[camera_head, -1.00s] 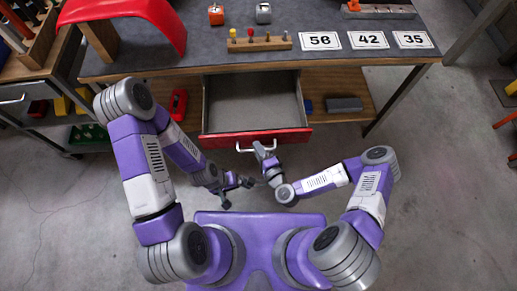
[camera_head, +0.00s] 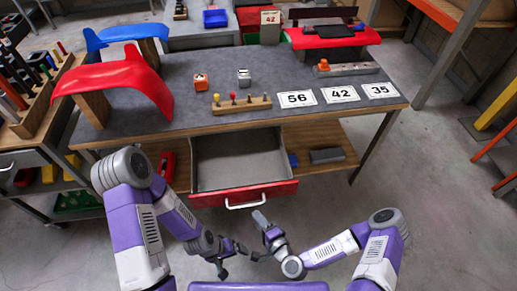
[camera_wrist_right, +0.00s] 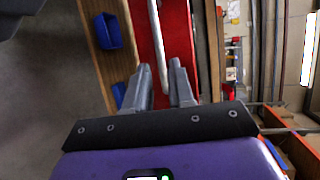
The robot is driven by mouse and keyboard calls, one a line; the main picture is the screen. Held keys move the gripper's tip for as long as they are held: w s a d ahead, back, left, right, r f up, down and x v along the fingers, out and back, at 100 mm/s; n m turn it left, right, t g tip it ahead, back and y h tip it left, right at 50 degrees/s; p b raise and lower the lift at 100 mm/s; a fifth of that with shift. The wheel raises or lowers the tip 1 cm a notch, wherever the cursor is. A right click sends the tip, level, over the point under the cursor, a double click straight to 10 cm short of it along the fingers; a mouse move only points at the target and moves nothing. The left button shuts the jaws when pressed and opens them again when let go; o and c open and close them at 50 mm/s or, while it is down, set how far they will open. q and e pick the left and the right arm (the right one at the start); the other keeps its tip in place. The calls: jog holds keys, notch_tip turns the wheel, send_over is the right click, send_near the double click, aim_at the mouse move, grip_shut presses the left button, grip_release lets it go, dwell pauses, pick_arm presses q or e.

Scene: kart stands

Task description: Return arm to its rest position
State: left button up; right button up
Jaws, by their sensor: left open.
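My right gripper (camera_head: 260,216) is just in front of the white handle (camera_head: 246,205) of the open red-fronted drawer (camera_head: 220,196). In the right wrist view, the right gripper's fingers (camera_wrist_right: 161,68) are apart with nothing clamped between them. The handle (camera_wrist_right: 155,40) lies ahead, in line with the gap; I cannot tell if it touches a finger. My left gripper (camera_head: 234,260) is lower, left of the right wrist, with its dark fingers spread and empty. The drawer looks empty in the head view.
The grey-topped workbench (camera_head: 180,132) carries a red arched panel (camera_head: 120,80), a pegged wooden block (camera_head: 240,104) and number cards (camera_head: 340,94). A shelf (camera_head: 320,140) runs below. A tool cart (camera_head: 25,150) stands left. The floor (camera_head: 440,190) at right is clear.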

jog(key=s+d+f+n+g, duration=0.2)
jog(key=s+f+n+g, duration=0.4)
jog(key=n+g, duration=0.15)
jog(key=s+d+n+g+h, duration=0.2)
jog(key=s+d+g+h, duration=0.2)
jog(key=d, duration=0.3)
jog(key=shift+s+d+r+g, duration=0.3)
jog(key=shift+s+r+g, duration=0.15)
jog(key=shift+g, duration=0.2)
